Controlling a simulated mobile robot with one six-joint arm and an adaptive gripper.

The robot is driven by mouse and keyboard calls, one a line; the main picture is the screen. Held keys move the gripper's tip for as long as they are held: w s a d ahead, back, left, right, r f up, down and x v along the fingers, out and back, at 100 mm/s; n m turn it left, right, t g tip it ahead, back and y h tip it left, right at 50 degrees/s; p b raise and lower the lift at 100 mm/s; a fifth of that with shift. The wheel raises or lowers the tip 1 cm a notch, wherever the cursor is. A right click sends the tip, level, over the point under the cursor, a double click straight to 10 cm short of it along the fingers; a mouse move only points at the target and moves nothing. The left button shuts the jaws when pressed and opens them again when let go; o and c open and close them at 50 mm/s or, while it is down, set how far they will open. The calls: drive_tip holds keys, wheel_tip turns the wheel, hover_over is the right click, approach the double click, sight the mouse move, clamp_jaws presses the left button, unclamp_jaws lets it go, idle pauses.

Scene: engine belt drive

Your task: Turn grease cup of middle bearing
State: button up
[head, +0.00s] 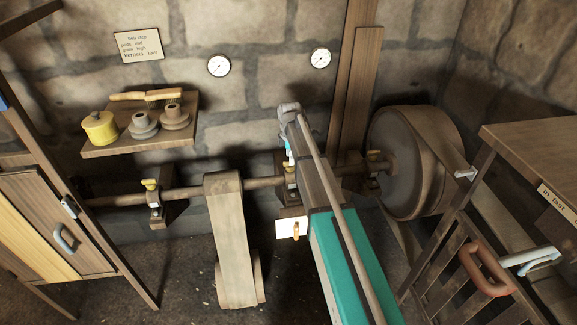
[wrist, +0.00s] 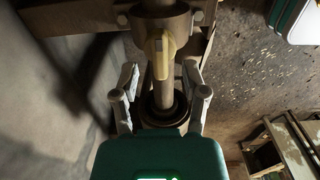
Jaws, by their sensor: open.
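The middle bearing (head: 291,197) sits on the long shaft (head: 262,183), mostly hidden behind my arm in the head view. In the wrist view the bearing (wrist: 165,20) is a round brown housing at the top, with a yellow grease cup (wrist: 160,52) with a winged shape in front of it. My gripper (wrist: 161,76) is open. Its two grey fingers stand left and right of the shaft, their tips just below the cup in the picture. I cannot tell whether either finger touches it. In the head view the gripper is mostly hidden behind my arm.
The left bearing (head: 153,205) and right bearing (head: 376,168) also carry yellow cups. A belt (head: 230,235) runs down left of my arm, and a large pulley (head: 405,165) stands right. A shelf (head: 100,150) holds a yellow pot and spools. A white card (head: 285,229) hangs below the middle bearing.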

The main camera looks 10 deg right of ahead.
drive_tip(key=shift+f+b, duration=0.75)
drive_tip(key=shift+f, duration=0.3)
clamp_jaws()
drive_tip(key=shift+a, duration=0.35)
drive_tip(key=shift+d, duration=0.35)
